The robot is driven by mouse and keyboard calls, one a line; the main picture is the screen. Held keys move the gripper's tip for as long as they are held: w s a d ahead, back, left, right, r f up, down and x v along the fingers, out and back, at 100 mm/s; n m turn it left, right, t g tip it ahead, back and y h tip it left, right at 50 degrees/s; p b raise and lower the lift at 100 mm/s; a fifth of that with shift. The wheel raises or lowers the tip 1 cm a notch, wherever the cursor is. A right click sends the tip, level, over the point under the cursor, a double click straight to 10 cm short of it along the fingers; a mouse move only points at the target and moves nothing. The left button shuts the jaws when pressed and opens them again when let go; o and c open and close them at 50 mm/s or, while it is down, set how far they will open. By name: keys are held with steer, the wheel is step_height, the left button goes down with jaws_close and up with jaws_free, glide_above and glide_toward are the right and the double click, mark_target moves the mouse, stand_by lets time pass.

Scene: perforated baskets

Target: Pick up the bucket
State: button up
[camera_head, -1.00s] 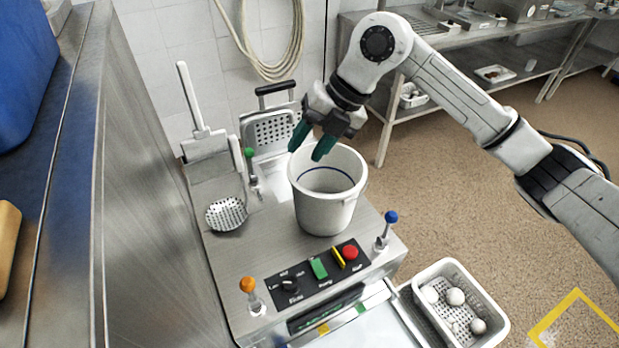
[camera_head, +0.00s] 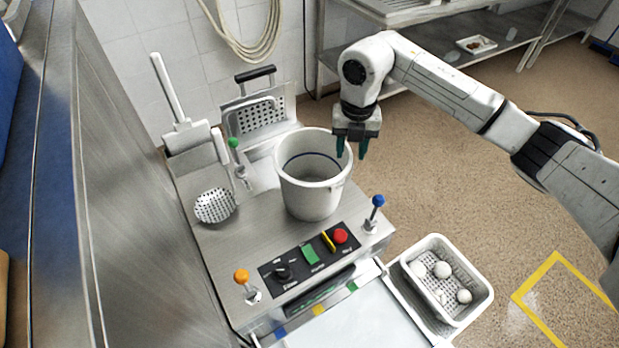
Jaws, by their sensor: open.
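The white bucket (camera_head: 312,198) stands upright on the steel top of a machine. It has a dark blue line around its inside and looks empty. My gripper (camera_head: 351,153) points down at the bucket's right rim, its two dark green fingers apart with nothing seen between them. The left finger overlaps the rim in the picture and the right one shows just outside it. I cannot tell whether either finger touches the bucket.
The machine top (camera_head: 262,228) also holds a perforated ladle (camera_head: 215,206), an orange-knob lever (camera_head: 243,280), a blue-knob lever (camera_head: 375,209) and a control panel (camera_head: 312,256). A perforated basket (camera_head: 443,284) with white balls sits at lower right. A tall steel panel (camera_head: 130,230) stands at left.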

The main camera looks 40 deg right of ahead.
mark_target(350, 157)
steer(key=shift+f, duration=1.6)
jaws_close()
